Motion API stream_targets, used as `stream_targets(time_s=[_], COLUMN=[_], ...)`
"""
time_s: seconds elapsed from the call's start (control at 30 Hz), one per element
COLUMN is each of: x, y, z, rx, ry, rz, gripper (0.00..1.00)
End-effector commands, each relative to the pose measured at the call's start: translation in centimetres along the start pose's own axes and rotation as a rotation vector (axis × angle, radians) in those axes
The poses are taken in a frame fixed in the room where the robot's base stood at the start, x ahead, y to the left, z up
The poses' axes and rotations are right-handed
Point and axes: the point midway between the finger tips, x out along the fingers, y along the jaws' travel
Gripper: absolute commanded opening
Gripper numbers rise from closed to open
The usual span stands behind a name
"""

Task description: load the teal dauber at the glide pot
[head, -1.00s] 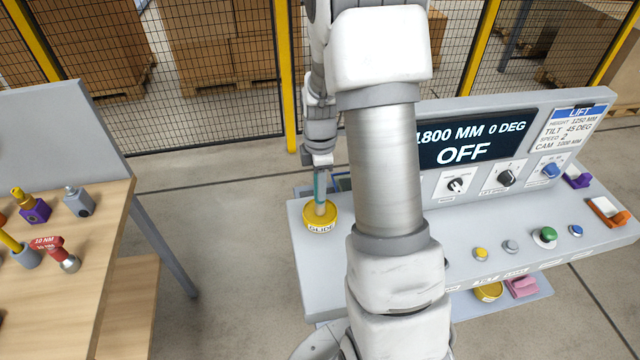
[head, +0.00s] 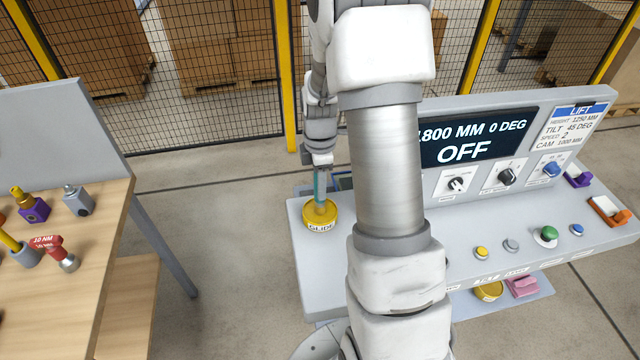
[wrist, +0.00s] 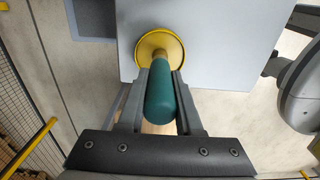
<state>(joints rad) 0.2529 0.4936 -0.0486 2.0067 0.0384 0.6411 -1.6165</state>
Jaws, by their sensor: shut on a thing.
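The glide pot (head: 320,217) is a round yellow pot labelled GLIDE on the left end of the grey console. It also shows in the wrist view (wrist: 144,46). My gripper (head: 319,166) is above the pot, shut on the teal dauber (head: 319,188). In the wrist view my gripper (wrist: 163,88) has a finger on each side of the teal handle (wrist: 160,98). The dauber is roughly upright with its lower end at the pot's opening. How deep its tip sits is hidden.
The console (head: 480,226) carries knobs, buttons and a display (head: 472,142) reading OFF. Orange (head: 606,212) and purple (head: 577,177) holders sit at its right. A wooden bench (head: 100,230) with several tools stands at the left. Open floor lies between bench and console.

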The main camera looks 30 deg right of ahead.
Motion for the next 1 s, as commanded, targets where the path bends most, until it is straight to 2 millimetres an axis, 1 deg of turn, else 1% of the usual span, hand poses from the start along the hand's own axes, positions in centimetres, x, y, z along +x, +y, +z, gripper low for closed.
stream_targets(time_s=[0.57,0.67,1.0], x=[0.2,-0.2,-3.0], y=[-0.1,-0.1,0.0], z=[0.0,0.0,0.0], rx=[0.000,0.000,0.001], ry=[0.000,0.000,0.000], rz=[-0.004,-0.003,-0.002], gripper=[0.00,0.00,0.00])
